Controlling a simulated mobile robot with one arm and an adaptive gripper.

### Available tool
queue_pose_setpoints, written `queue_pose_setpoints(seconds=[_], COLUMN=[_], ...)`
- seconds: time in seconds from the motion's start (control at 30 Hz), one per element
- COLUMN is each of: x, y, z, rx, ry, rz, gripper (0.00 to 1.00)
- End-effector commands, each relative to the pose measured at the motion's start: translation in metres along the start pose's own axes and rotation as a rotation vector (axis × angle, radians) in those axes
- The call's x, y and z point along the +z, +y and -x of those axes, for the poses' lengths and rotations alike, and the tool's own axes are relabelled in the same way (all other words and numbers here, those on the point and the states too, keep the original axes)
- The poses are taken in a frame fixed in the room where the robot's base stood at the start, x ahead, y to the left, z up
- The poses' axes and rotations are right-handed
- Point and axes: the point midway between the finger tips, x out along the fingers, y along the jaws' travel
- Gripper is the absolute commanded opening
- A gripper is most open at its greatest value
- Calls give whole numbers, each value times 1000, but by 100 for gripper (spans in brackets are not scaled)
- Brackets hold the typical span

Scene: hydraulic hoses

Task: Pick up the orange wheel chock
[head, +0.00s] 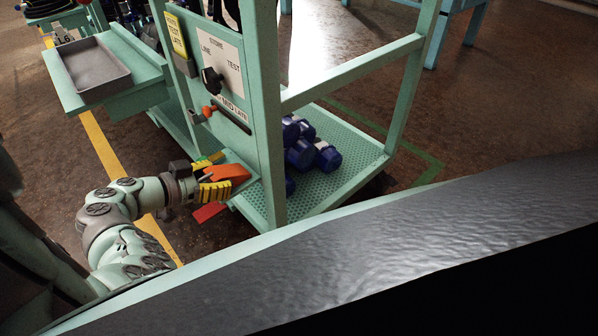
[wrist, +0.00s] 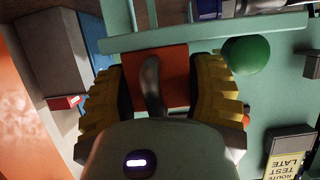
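The orange wheel chock (head: 228,173) is a wedge at the lower end of the cart's upright panel, over a small green ledge. My gripper (head: 218,176) has reached it from the left, with one yellow ribbed finger on each side. In the wrist view the chock's orange face (wrist: 176,75) fills the gap between the two fingers of my gripper (wrist: 160,80). A grey curved piece stands in front of that face. The fingers lie very close to the chock's sides; whether they press on it cannot be told.
The green cart (head: 345,172) has several blue-capped parts (head: 300,155) on its lower shelf. Its panel carries a black knob (head: 212,81) and an orange-tipped lever (head: 208,112) above my gripper. A red flat piece (head: 209,212) shows below. A grey tray (head: 92,68) stands at left.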

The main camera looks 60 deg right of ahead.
Motion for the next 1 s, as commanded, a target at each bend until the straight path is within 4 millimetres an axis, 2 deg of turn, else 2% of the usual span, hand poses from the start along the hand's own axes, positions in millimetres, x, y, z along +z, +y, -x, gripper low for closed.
queue_pose_setpoints(seconds=[0.07, 0.4, 0.77, 0.87, 1.0], x=[0, 0, -4, -11, -30], y=[0, 0, 0, 0, -1], z=[0, 0, 2, 4, 12], rx=[1, 0, -1, -1, -4], ry=[0, 0, 2, 3, 3], rz=[0, 0, -1, -1, -4], gripper=[45, 10, 9, 9, 9])
